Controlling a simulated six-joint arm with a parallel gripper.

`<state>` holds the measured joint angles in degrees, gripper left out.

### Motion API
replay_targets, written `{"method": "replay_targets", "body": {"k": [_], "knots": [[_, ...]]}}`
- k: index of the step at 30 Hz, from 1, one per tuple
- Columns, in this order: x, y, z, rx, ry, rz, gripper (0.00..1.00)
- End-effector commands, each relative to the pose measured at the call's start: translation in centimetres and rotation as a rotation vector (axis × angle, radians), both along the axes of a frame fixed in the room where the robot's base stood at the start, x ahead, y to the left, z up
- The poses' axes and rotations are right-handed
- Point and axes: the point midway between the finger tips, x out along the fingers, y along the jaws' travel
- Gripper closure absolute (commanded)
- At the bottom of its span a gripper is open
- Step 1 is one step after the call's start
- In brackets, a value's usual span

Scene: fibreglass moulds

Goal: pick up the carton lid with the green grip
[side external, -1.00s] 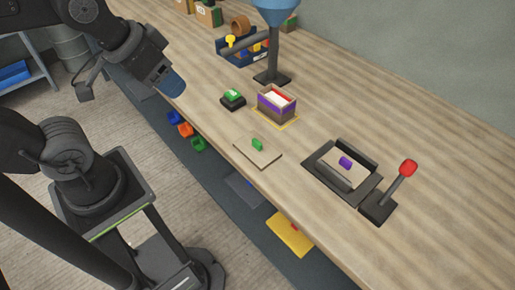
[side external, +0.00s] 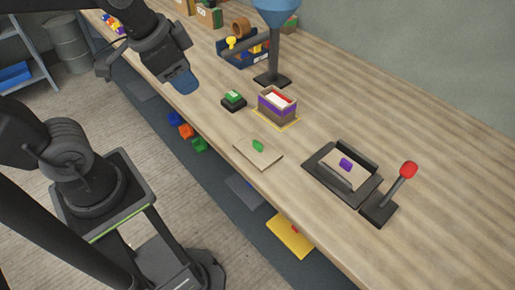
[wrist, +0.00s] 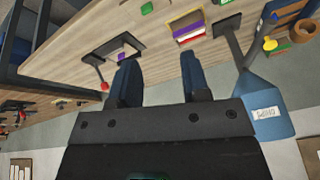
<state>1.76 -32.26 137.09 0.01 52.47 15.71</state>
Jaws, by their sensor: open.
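The carton lid (side external: 246,156), a flat tan board with a green grip (side external: 258,146), lies on the bench near its front edge. In the wrist view the green grip (wrist: 147,8) shows near the top edge. An open-topped carton with a purple band (side external: 278,112) stands behind the lid, inside a yellow outline; it also shows in the wrist view (wrist: 188,34). My gripper (side external: 182,82) is in the air left of the lid, well apart from it. In the wrist view its two blue fingers (wrist: 159,72) are spread with nothing between them.
A black tray (side external: 314,164) holds a similar board with a purple grip (side external: 345,164), beside a red-knobbed lever (side external: 408,169). A black block with a green top (side external: 233,99) sits left of the carton. A blue funnel on a post (side external: 273,60) rises behind.

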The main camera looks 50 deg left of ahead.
Motion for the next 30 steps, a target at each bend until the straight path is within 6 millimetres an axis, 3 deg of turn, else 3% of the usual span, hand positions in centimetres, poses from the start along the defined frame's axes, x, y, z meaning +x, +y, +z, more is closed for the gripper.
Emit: {"method": "replay_targets", "body": {"k": [9, 15, 23, 30], "knots": [[8.2, -2.8, -3.9, 0.196, 0.222, -0.717, 0.57], [11.7, -4.5, -7.5, 0.248, 0.305, -1.084, 0.57], [12.9, -5.3, -10.0, 0.260, 0.337, -1.252, 0.57], [12.8, -5.2, -14.4, 0.258, 0.339, -1.251, 0.57]]}}
